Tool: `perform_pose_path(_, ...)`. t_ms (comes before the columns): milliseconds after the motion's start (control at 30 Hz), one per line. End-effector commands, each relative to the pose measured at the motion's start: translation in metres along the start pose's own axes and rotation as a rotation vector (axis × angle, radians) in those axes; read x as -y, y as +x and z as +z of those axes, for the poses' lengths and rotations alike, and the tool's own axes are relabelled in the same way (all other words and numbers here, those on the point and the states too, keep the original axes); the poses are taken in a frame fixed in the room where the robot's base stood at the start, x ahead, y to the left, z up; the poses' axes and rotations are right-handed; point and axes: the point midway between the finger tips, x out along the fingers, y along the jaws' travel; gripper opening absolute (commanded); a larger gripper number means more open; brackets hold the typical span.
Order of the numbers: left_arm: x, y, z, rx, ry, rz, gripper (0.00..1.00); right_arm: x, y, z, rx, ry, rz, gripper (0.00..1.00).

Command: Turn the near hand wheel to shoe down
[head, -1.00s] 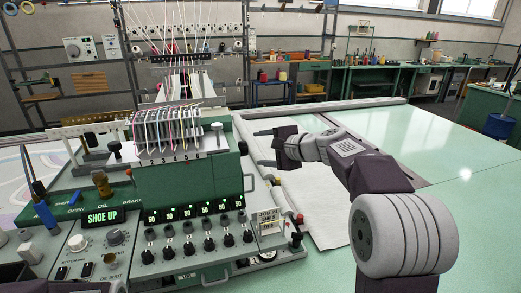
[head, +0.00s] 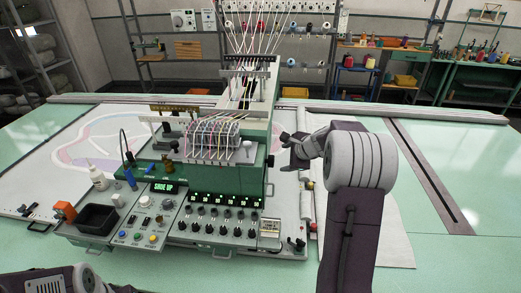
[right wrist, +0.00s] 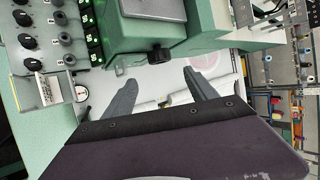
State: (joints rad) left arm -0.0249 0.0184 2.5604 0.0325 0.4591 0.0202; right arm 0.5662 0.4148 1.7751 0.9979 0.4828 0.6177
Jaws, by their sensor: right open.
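The green tufting head (head: 225,177) stands on the grey machine bed. A dark knob-like hand wheel (head: 270,160) sits on its right side; it also shows in the right wrist view (right wrist: 160,54). My right gripper (head: 284,151) is open and empty just right of this wheel, fingers pointing at it. In the right wrist view the two fingers (right wrist: 160,84) are spread, with the wheel ahead between their tips and apart from them. The panel display (head: 163,187) reads SHOE UP. My left arm shows only at the bottom left edge; its gripper is out of frame.
A row of black knobs (head: 214,212) lies along the front panel. A black tray (head: 97,219) and an orange block (head: 65,210) stand at the left. Threads rise from the head to a rack behind. The green table at right is mostly clear.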

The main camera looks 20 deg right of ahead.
Motion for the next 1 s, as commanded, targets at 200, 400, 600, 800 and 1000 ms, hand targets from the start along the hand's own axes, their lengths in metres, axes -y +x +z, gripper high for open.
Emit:
perform_pose_path(200,0.0,0.0,0.0,0.0,0.0,0.0,0.39,-0.002,0.018,0.001,0.002,0.0,0.003,0.66)
perform_pose_path(400,0.0,-0.008,-0.001,0.0,0.0,0.0,0.39,-0.001,0.06,0.001,0.002,-0.001,0.003,0.66)
perform_pose_path(600,0.0,-0.013,-0.002,0.0,0.0,0.0,0.39,-0.001,0.087,0.001,0.002,-0.003,0.001,0.66)
perform_pose_path(800,0.0,-0.013,-0.001,0.0,0.0,0.0,0.39,-0.001,0.093,0.001,0.001,-0.002,-0.002,0.66)
perform_pose_path(1000,0.0,-0.012,-0.001,0.0,0.0,0.0,0.39,-0.001,0.093,0.001,0.002,-0.002,-0.001,0.41)
